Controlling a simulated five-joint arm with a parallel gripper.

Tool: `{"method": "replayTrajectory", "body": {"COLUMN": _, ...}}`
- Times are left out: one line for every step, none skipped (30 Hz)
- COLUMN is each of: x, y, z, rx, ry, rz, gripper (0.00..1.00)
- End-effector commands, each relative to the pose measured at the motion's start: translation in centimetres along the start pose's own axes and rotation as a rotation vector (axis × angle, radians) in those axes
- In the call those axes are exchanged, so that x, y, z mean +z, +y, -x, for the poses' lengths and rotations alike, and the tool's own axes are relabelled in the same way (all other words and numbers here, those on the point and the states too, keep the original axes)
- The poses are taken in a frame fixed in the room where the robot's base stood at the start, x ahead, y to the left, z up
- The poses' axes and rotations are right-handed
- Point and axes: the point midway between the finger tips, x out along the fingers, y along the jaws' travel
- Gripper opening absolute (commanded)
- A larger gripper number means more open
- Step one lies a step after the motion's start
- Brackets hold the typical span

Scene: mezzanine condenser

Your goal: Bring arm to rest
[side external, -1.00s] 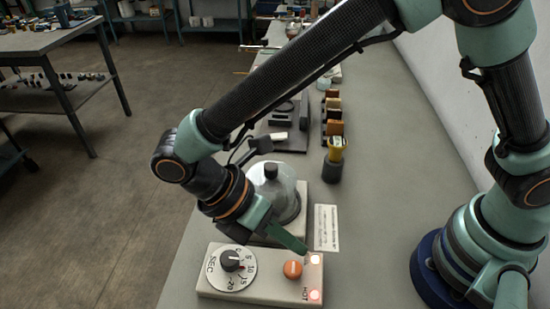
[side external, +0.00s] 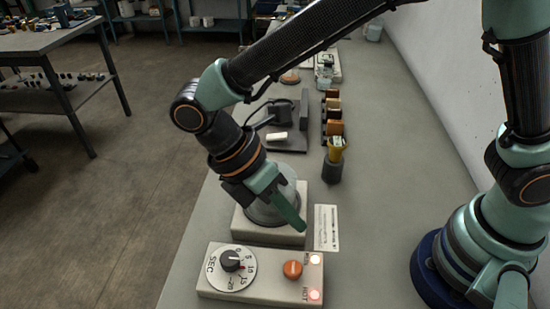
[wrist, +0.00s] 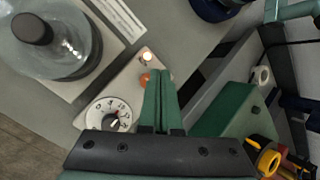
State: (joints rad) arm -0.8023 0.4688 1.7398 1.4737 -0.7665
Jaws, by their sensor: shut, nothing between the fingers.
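My gripper (side external: 298,224) is shut and empty, its green fingers together and pointing down to the right. In the side view it hangs above the control box (side external: 215,284), near its back edge, and in front of the glass vessel (side external: 292,190). The box carries a black dial (side external: 231,259), an orange button (side external: 293,269) and two lit lamps. In the wrist view the shut fingers (wrist: 160,75) overlap the box, beside the orange button (wrist: 145,80); the dial (wrist: 109,114) is to their left. The black-stoppered glass vessel (wrist: 75,60) is at upper left.
A printed card (side external: 326,228) lies right of the vessel's base. A dark holder with a yellow item (side external: 336,157) and a rack of coloured blocks (side external: 333,110) stand farther back. The grey bench (side external: 405,150) is clear at right. A wall (side external: 460,130) runs along the right side.

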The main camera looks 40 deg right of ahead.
Motion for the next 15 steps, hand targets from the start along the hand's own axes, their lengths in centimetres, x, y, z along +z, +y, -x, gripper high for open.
{"method": "replayTrajectory", "body": {"x": 1.5, "y": 0.6, "z": 0.9, "rx": 0.021, "ry": 0.056, "rz": -0.075, "gripper": 0.00}}
{"method": "replayTrajectory", "body": {"x": 2.4, "y": 1.0, "z": 1.3, "rx": 0.035, "ry": 0.090, "rz": -0.123, "gripper": 0.00}}
{"method": "replayTrajectory", "body": {"x": 3.6, "y": 1.5, "z": 1.8, "rx": 0.053, "ry": 0.136, "rz": -0.191, "gripper": 0.00}}
{"method": "replayTrajectory", "body": {"x": 4.5, "y": 1.8, "z": 2.2, "rx": 0.065, "ry": 0.169, "rz": -0.241, "gripper": 0.00}}
{"method": "replayTrajectory", "body": {"x": 5.4, "y": 2.1, "z": 2.5, "rx": 0.079, "ry": 0.203, "rz": -0.292, "gripper": 0.00}}
{"method": "replayTrajectory", "body": {"x": 6.6, "y": 2.4, "z": 2.9, "rx": 0.095, "ry": 0.248, "rz": -0.361, "gripper": 0.00}}
{"method": "replayTrajectory", "body": {"x": 7.5, "y": 2.7, "z": 3.1, "rx": 0.107, "ry": 0.280, "rz": -0.412, "gripper": 0.00}}
{"method": "replayTrajectory", "body": {"x": 8.4, "y": 2.9, "z": 3.3, "rx": 0.119, "ry": 0.313, "rz": -0.464, "gripper": 0.00}}
{"method": "replayTrajectory", "body": {"x": 9.6, "y": 3.2, "z": 3.6, "rx": 0.135, "ry": 0.357, "rz": -0.534, "gripper": 0.00}}
{"method": "replayTrajectory", "body": {"x": 10.6, "y": 3.3, "z": 3.8, "rx": 0.146, "ry": 0.389, "rz": -0.586, "gripper": 0.00}}
{"method": "replayTrajectory", "body": {"x": 11.5, "y": 3.5, "z": 3.9, "rx": 0.159, "ry": 0.422, "rz": -0.639, "gripper": 0.00}}
{"method": "replayTrajectory", "body": {"x": 12.7, "y": 3.7, "z": 4.0, "rx": 0.174, "ry": 0.465, "rz": -0.709, "gripper": 0.00}}
{"method": "replayTrajectory", "body": {"x": 13.6, "y": 3.7, "z": 4.1, "rx": 0.185, "ry": 0.497, "rz": -0.761, "gripper": 0.00}}
{"method": "replayTrajectory", "body": {"x": 14.5, "y": 3.8, "z": 4.2, "rx": 0.197, "ry": 0.530, "rz": -0.813, "gripper": 0.00}}
{"method": "replayTrajectory", "body": {"x": 15.7, "y": 3.9, "z": 4.2, "rx": 0.213, "ry": 0.573, "rz": -0.883, "gripper": 0.00}}
